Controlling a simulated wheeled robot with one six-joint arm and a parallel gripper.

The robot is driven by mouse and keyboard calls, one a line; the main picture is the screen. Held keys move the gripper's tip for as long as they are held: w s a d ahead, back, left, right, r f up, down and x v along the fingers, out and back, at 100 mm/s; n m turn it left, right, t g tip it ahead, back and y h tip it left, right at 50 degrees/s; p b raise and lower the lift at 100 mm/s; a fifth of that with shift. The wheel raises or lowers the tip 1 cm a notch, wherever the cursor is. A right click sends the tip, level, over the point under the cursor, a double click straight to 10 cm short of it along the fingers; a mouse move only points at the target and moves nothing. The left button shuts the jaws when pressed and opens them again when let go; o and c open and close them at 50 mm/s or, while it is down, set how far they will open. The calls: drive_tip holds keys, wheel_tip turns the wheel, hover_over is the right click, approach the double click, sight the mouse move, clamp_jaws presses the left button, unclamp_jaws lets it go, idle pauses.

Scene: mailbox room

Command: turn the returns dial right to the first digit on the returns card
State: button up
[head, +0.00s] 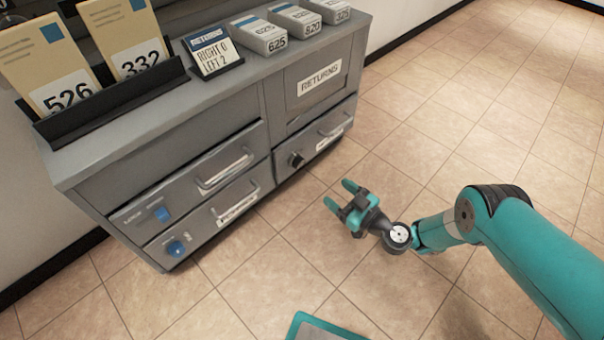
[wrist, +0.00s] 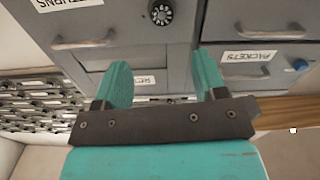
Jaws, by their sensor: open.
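The returns dial (head: 296,159) is a small dark round knob on the drawer front below the RETURNS label. It also shows at the top of the wrist view (wrist: 161,12), with pale marks around it; its pointer setting is too small to read. The returns card (head: 212,52) stands on the cabinet top and reads RIGHT 0, LEFT 2. My gripper (head: 341,196) is open and empty, in the air in front of the cabinet, to the right of and below the dial in the head view. In the wrist view its two teal fingers (wrist: 164,78) are spread apart, with the dial beyond them.
Envelopes (head: 50,70) marked 526 and 332 stand in a black holder on top. Several numbered boxes (head: 259,35) sit beside the card. The tiled floor (head: 410,150) around my gripper is clear.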

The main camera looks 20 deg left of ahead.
sight(301, 165)
drive_tip(key=b+x, duration=1.1)
drive_tip(key=x, duration=0.1)
drive_tip(key=shift+s+a+f+b, duration=0.15)
drive_tip(key=shift+b, duration=0.25)
drive_tip(key=shift+w+a, duration=0.3)
drive_tip(key=shift+a, duration=0.3)
drive_tip(key=c, duration=0.9)
